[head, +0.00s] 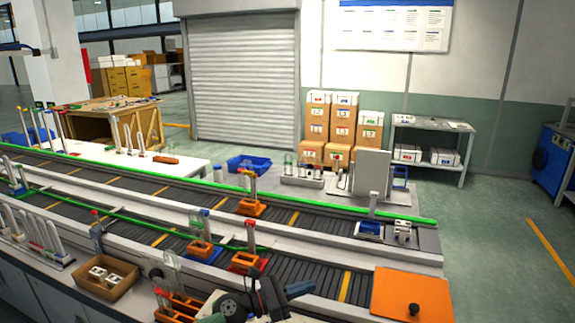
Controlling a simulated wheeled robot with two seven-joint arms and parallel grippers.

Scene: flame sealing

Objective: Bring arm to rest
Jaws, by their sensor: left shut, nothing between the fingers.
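My left gripper (262,289) shows dark at the bottom centre, in front of the near edge of the conveyor. It is shut and holds nothing. It is close to an orange rack (179,306) on its left, and partly hides the bench behind it. My right gripper is not in view.
The conveyor (316,268) runs across the middle, carrying orange, red and blue holders with upright tubes. A tan box (105,278) and a tube rack (38,240) stand at the near left. An orange plate (412,291) with a black knob lies at the near right.

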